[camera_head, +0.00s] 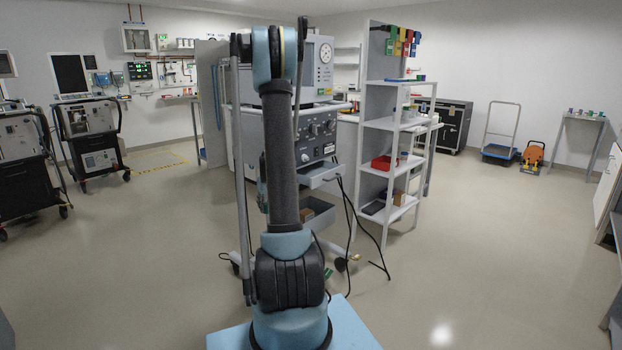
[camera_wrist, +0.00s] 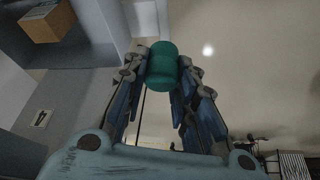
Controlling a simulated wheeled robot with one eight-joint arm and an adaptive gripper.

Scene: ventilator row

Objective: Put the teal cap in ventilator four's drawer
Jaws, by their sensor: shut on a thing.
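The teal cap (camera_wrist: 162,58) is held between the fingertips of my gripper (camera_wrist: 163,72) in the wrist view. In the head view, my arm hides my gripper and the cap. A grey ventilator (camera_head: 318,132) stands straight ahead, partly behind my arm. In the wrist view, a brown box (camera_wrist: 47,22) sits in a grey compartment at upper left, beside the cap. A small white label (camera_wrist: 41,118) with a dark mark is too unclear to read. The cap shows over floor, right of the compartment.
A shelf unit (camera_head: 393,127) with a red bin (camera_head: 382,163) stands close on the right. Black cables (camera_head: 352,215) hang beside the ventilator to the floor. Other machines (camera_head: 92,135) stand at left. Open floor (camera_head: 480,230) lies to the right.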

